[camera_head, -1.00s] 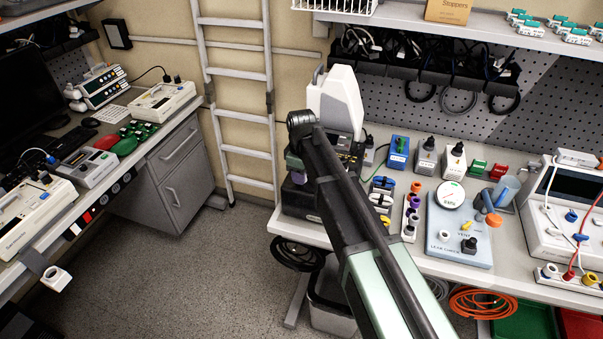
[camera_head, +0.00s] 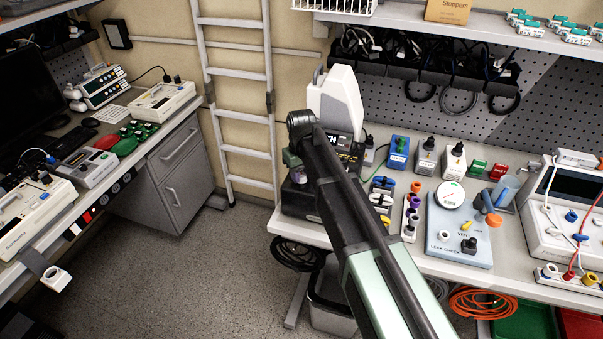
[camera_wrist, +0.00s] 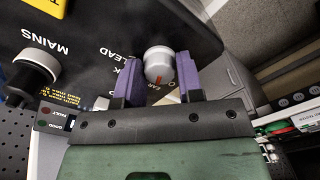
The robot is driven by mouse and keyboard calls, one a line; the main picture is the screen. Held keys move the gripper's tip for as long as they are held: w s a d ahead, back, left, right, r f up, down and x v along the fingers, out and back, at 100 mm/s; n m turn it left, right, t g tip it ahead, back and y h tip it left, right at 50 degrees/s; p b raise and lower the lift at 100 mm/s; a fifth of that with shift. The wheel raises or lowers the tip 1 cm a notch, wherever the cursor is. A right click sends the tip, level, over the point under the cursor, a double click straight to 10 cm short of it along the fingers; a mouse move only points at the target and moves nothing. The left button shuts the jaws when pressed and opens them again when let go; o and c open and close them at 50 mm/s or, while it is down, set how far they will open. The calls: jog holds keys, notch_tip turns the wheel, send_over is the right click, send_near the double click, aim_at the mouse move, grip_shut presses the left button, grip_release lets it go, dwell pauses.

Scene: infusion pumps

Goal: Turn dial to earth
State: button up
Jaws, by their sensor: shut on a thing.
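In the wrist view a round light-grey dial (camera_wrist: 158,62) with a red mark sits on a dark panel (camera_wrist: 95,45). The red mark points toward my gripper's body, near lettering that starts "EAR" and is partly hidden. "LEAD" and "MAINS" are printed farther left. My gripper (camera_wrist: 158,72) has its purple pads on both sides of the dial and is shut on it. In the head view the purple of my gripper (camera_head: 297,177) shows beside the dark tester (camera_head: 300,203), mostly behind my arm. The dial is hidden there.
In the head view a white device (camera_head: 335,98) stands behind my arm. A pale-blue leak-check board (camera_head: 458,238) lies to the right.

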aim_at(302, 175)
dwell(0.3)
jog(key=o, duration=0.9)
jog(key=shift+r, duration=0.1)
notch_tip(302, 175, up, 11)
jog(key=p, duration=1)
jog(key=shift+f+p, duration=0.2)
jog(key=shift+p, duration=0.2)
